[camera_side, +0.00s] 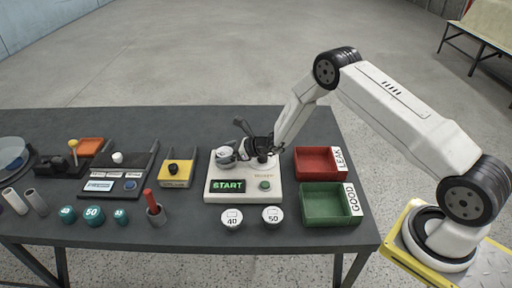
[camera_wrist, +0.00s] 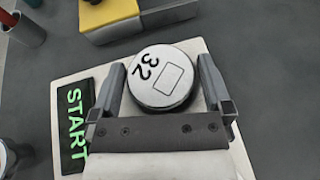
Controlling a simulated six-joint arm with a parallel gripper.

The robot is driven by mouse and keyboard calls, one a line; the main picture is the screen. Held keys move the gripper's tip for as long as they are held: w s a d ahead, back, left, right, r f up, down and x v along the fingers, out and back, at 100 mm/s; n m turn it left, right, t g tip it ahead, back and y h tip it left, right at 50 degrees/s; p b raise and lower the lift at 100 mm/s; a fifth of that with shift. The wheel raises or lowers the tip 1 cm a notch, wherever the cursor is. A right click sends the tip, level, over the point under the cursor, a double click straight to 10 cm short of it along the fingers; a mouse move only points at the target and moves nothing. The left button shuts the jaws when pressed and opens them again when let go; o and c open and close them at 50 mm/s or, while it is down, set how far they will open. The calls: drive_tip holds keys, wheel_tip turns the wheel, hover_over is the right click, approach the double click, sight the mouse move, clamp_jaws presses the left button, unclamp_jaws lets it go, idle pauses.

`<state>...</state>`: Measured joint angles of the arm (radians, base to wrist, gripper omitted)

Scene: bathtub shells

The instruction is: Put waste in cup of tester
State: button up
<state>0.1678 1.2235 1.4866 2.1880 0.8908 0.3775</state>
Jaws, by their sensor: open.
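The tester (camera_side: 218,191) is a pale box with a lit green START display (camera_side: 228,186) and a green button (camera_side: 265,185). A round white waste marked 32 (camera_wrist: 163,72) sits at the tester's left part in the side view (camera_side: 225,153). The cup under it is mostly hidden. My gripper (camera_side: 240,150) is low over the tester. In the wrist view my gripper (camera_wrist: 162,88) is open, with one finger on each side of the 32 waste. I cannot tell whether either finger touches it.
Wastes marked 40 (camera_side: 232,218) and 50 (camera_side: 272,216) lie in front of the tester. A red LEAK bin (camera_side: 316,163) and a green GOOD bin (camera_side: 330,204) stand right. A yellow-and-grey device (camera_side: 178,172) stands left. Several teal caps (camera_side: 93,214) lie front left.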

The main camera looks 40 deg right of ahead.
drive_tip(key=shift+v, duration=5.9)
drive_tip(key=shift+a, duration=0.1)
drive_tip(key=s+a+r+n+g, duration=0.5)
drive_tip(key=s+a+n+g, duration=0.3)
drive_tip(key=s+n, duration=0.3)
drive_tip(key=s+d+r+n+h, duration=0.1)
drive_tip(key=s+r+n+h, duration=0.2)
drive_tip(key=s+n, duration=0.3)
drive_tip(key=s+d+r+n+h, duration=0.2)
drive_tip(key=s+n, duration=0.4)
drive_tip(key=n, duration=0.6)
drive_tip(key=shift+s+d+r+g+h, duration=0.15)
drive_tip(key=shift+s+r+g+h, duration=0.15)
drive_tip(key=shift+r+h, duration=0.7)
drive_tip(key=shift+w+f, duration=0.1)
drive_tip(key=shift+f, duration=0.2)
